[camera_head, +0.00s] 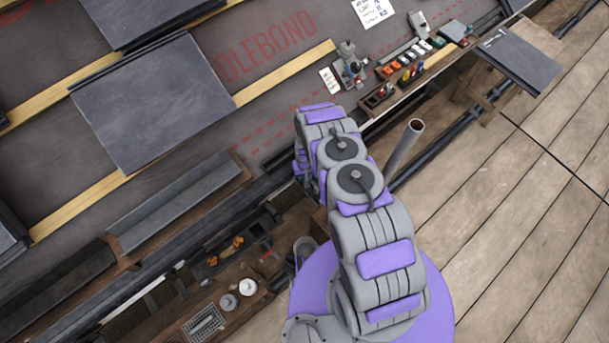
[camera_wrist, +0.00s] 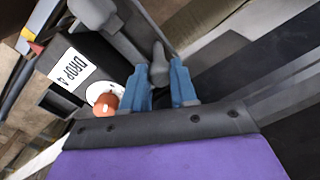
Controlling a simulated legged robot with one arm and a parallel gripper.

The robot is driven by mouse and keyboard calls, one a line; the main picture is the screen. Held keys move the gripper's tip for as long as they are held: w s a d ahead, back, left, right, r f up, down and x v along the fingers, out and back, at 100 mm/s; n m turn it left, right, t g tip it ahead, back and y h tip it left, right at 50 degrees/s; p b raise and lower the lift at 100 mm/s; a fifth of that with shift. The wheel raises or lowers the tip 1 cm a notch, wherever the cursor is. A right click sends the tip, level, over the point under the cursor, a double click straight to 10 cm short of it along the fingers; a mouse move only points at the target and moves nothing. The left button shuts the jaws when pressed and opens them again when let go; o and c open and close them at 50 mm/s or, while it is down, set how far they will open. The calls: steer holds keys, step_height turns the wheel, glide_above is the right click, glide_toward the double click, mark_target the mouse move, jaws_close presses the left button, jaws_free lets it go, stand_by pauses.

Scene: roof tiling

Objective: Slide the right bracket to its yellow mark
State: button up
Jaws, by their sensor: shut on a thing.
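In the wrist view, my gripper (camera_wrist: 161,84) has two blue fingers shut on a grey handle-like piece (camera_wrist: 158,65) with a rounded end. I cannot tell whether this piece belongs to the right bracket. In the head view, my arm reaches to the roof's lower edge and hides the gripper and what it holds.
In the wrist view, an orange knob (camera_wrist: 106,102) and a "DROP" label (camera_wrist: 70,68) are left of the fingers. The head view shows a grey gutter length (camera_head: 180,205), a large slate (camera_head: 152,101), a tool tray (camera_head: 379,97) and a side table (camera_head: 519,57).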

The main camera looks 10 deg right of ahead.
steer(key=shift+s+a+r+p, duration=0.1)
steer(key=shift+a+p, duration=0.05)
steer(key=shift+p, duration=0.35)
jaws_close()
steer(key=shift+a, duration=0.1)
steer(key=o, duration=0.9)
jaws_free()
step_height(320, 180, up, 17)
steer(key=p, duration=0.4)
steer(key=shift+d, duration=0.4)
steer(key=shift+r, duration=0.1)
